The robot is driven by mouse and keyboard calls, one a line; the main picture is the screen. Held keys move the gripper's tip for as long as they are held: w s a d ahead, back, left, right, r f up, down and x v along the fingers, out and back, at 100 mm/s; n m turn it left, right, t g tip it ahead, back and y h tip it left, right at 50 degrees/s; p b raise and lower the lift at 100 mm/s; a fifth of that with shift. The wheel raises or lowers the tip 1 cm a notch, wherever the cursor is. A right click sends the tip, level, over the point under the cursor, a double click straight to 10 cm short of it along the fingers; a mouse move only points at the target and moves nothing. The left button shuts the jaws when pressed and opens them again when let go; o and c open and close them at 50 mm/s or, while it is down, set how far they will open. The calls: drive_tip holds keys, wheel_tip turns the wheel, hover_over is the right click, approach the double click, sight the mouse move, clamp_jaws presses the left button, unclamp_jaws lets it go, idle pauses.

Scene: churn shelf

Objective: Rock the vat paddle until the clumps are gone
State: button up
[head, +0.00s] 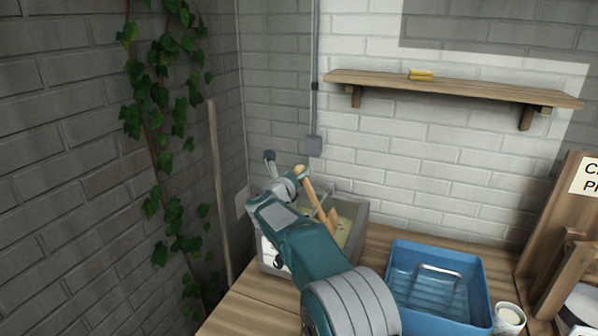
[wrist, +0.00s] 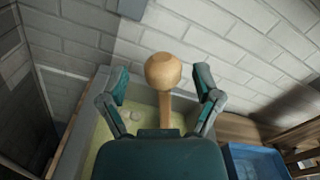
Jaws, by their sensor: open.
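The vat (head: 357,212) is a grey square-walled tub at the back left of the bench, and its wall also shows in the wrist view (wrist: 72,135). It holds pale yellow liquid (wrist: 101,137) with a few pale lumps near the left finger. The wooden paddle (head: 322,205) leans in the vat, and its round knob (wrist: 163,71) tops the handle. My gripper (head: 285,164) is open at the knob. In the wrist view, the knob lies between its spread fingers (wrist: 161,80), with a gap on each side. My arm hides part of the vat.
A blue tray (head: 480,285) with a wire rack stands right of the vat, with a white cup (head: 509,318) beside it. A wooden shelf (head: 455,88) with a yellow item is on the back wall. A pole (head: 217,180) and ivy (head: 160,95) are at the left.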

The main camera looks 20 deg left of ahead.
drive_tip(key=shift+w, duration=0.7)
